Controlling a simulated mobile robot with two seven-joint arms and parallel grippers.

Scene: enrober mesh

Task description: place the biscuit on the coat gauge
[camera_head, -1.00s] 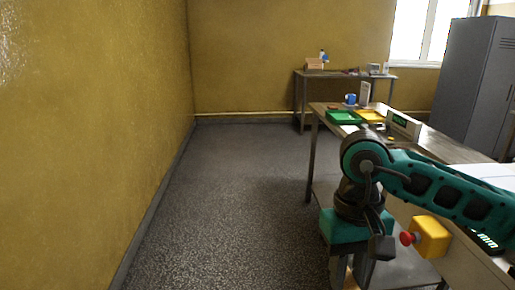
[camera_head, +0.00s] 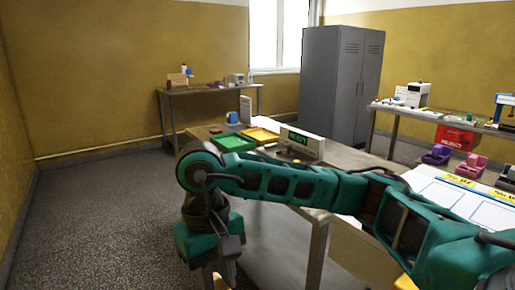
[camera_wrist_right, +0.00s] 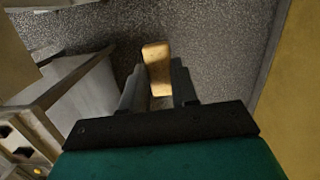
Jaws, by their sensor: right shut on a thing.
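The biscuit (camera_wrist_right: 157,62) is a tan rounded bar, held between the two fingers of my right gripper (camera_wrist_right: 159,75) in the right wrist view. My left gripper is not in view.
The steel table (camera_head: 345,157) also holds a green tray (camera_head: 233,142), a yellow tray (camera_head: 260,134), a blue mug (camera_head: 232,118) and white sheets (camera_head: 470,205). A back table (camera_head: 208,90) and a grey locker (camera_head: 335,85) stand behind. The floor at left is clear.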

